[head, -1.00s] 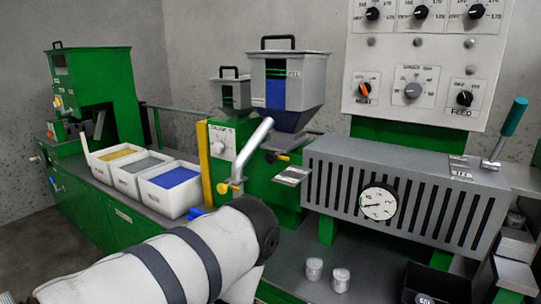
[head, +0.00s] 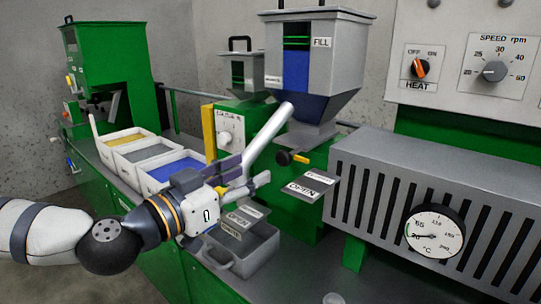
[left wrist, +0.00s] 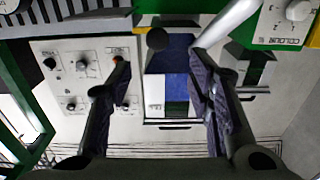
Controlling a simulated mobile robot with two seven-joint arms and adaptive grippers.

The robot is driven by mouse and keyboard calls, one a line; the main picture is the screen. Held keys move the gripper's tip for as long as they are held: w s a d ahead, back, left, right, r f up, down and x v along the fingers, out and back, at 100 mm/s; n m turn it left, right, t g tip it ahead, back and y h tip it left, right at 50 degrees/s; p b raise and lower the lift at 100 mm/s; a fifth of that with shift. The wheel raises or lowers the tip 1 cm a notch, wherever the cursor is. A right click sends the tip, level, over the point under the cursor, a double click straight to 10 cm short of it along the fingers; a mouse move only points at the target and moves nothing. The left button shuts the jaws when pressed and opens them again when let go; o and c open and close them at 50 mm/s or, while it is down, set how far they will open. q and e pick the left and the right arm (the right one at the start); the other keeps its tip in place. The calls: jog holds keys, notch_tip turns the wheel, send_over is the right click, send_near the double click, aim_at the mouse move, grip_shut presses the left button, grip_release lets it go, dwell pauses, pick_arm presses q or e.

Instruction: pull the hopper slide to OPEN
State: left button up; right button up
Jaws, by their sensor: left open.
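The large grey hopper (head: 340,95) with a blue-filled window and a FILL label stands at centre. Below its cone is a slide with a black knob (head: 284,158) and a yellow part (head: 301,159). A plate marked OPEN (head: 301,190) lies beneath it. My left gripper (head: 243,176) is open, left of the knob and apart from it, by the slanted grey tube (head: 268,135). In the left wrist view my left gripper (left wrist: 160,65) shows both fingers spread, with the hopper's blue window (left wrist: 172,55) and a dark round knob (left wrist: 157,39) beyond. My right gripper is not in view.
White bins (head: 165,180) stand left. The slotted grey barrel cover (head: 430,180) with a dial (head: 434,234) is right.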

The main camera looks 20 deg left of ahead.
aim_at(281, 158)
pick_arm(q)
jog(key=x, duration=0.5)
jog(key=b+x, duration=0.1)
jog(key=x, duration=0.5)
jog(key=shift+s+d+f, duration=0.1)
jog(key=shift+f, duration=0.15)
jog(key=shift+s, duration=0.1)
grip_shut()
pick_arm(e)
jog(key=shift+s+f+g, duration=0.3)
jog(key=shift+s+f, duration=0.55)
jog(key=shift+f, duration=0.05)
